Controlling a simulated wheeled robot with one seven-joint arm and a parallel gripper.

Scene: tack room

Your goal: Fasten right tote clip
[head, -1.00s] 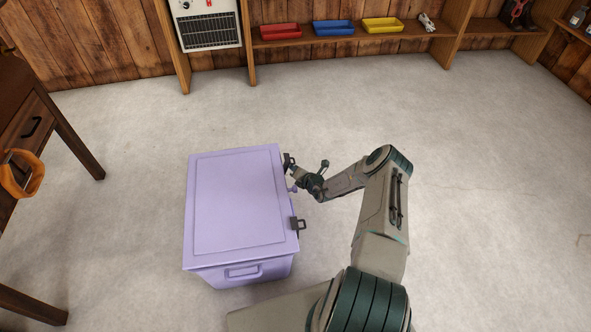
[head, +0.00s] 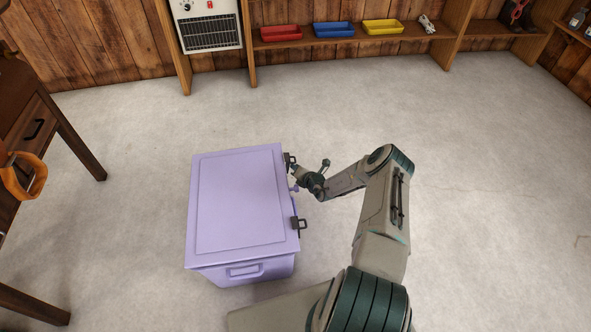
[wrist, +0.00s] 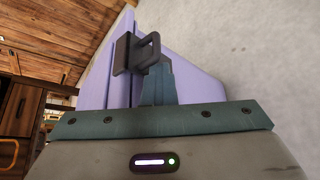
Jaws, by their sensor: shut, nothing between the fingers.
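A lilac tote (head: 240,200) with its lid down stands on the floor. Two dark clips sit on its right side: a far clip (head: 289,159) and a near clip (head: 299,224). Both stick out from the lid edge. My gripper (head: 294,176) is at the tote's right side, just by the far clip. In the wrist view, a dark clip (wrist: 124,54) with a square loop stands out from the tote (wrist: 182,84). My gripper's fingers (wrist: 159,82) are shut and empty, close below that loop. Whether they touch it cannot be told.
A wooden desk (head: 62,125) stands at the left, with an orange object (head: 30,178) near it. A shelf at the back holds red (head: 281,33), blue (head: 333,29) and yellow (head: 383,26) trays. A heater (head: 208,25) hangs beside it. The floor right of the tote is clear.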

